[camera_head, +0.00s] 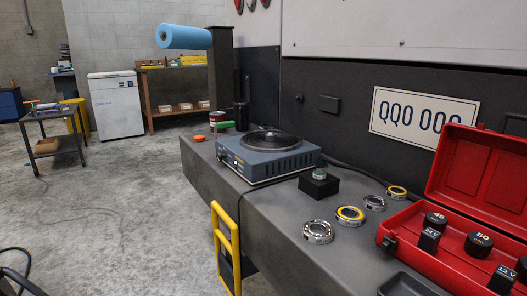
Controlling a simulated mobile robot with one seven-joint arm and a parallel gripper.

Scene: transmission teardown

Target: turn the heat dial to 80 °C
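A blue-grey heater unit (268,165) with a round dark top plate (269,141) sits on the grey bench, right of the picture's middle. Its narrow front face (232,161) points left toward the aisle and carries small light and yellowish markings. The heat dial and its setting are too small to make out here. My gripper is not in view.
A yellow rail (226,243) fronts the bench. Left floor is mostly clear.

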